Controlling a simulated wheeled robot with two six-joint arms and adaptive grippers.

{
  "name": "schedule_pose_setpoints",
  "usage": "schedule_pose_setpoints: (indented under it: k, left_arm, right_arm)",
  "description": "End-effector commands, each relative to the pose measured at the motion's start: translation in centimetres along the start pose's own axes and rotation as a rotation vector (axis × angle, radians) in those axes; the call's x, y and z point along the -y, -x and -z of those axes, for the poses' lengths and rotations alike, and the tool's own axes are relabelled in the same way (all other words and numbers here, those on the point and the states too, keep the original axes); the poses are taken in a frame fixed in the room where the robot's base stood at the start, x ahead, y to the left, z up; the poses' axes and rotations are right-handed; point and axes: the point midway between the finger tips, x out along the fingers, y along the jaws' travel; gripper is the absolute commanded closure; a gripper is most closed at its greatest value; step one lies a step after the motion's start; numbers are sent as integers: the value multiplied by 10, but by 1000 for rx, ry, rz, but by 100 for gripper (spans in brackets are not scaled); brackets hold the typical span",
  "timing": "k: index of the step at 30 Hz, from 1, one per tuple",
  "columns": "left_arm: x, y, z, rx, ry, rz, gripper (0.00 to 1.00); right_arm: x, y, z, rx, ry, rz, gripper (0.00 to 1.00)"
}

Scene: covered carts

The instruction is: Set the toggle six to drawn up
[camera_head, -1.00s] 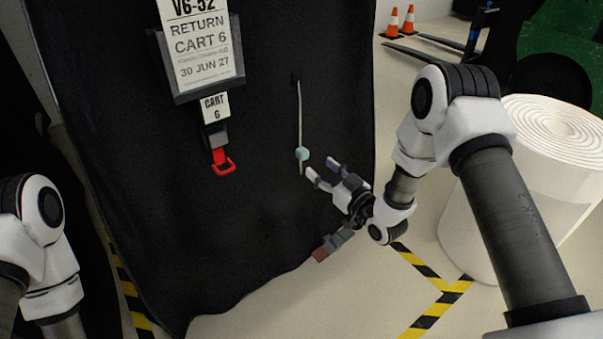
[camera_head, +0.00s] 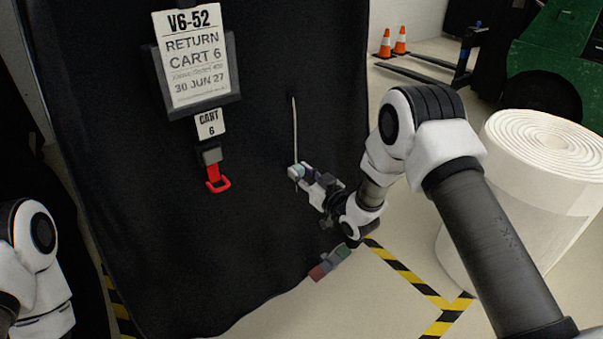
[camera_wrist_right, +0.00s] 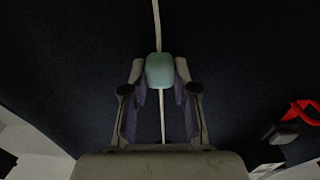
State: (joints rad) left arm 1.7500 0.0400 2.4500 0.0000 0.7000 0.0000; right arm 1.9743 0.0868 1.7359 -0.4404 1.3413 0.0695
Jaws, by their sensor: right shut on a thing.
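The toggle (camera_head: 296,171) is a small pale green piece on a light cord (camera_head: 294,125) that hangs down the front of the black cart cover (camera_head: 130,220). My right gripper (camera_head: 301,172) is shut on the toggle, low on the cord. In the right wrist view the toggle (camera_wrist_right: 160,71) sits between the two fingertips (camera_wrist_right: 160,75), with the cord running above and below it. The sign on the cover (camera_head: 196,60) reads Return Cart 6, and a smaller tag (camera_head: 210,123) reads Cart 6. My left gripper is out of view; only part of my left arm shows.
A red buckle pull (camera_head: 217,180) hangs under the tag. A big white roll (camera_head: 530,200) stands to the right of my right arm. Small coloured blocks (camera_head: 330,263) show at the cover's lower edge. Traffic cones (camera_head: 393,42) stand at the back.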

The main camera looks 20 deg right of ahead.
Motion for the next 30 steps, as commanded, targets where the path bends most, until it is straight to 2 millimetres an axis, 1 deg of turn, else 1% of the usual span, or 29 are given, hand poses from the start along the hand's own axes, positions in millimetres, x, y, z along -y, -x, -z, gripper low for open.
schedule_pose_setpoints:
  k: [2, 5, 8, 13, 15, 17, 20, 28, 29, 30]
  left_arm:
    - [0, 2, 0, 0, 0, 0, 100]
    - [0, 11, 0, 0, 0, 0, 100]
    - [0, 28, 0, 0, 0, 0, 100]
    - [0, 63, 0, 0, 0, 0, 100]
    - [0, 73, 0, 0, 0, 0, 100]
    - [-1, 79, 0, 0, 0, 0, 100]
    - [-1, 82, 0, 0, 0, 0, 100]
    - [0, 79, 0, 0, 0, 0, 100]
    - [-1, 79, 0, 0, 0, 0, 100]
    - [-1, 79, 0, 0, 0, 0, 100]
  right_arm:
    - [0, 0, 2, -1, 0, 0, 100]
    - [0, 0, 14, -1, 0, 0, 100]
    - [0, 0, 36, -2, 1, 0, 100]
    - [0, 0, 84, -3, 1, -1, 100]
    - [0, 0, 100, -2, 1, -1, 100]
    - [0, 0, 109, -3, 1, -1, 100]
    - [0, 0, 115, -2, 1, -1, 100]
    - [0, 0, 113, -2, 0, 0, 100]
    - [0, 0, 113, -2, 0, 0, 65]
    - [0, 0, 113, -2, 0, 0, 51]
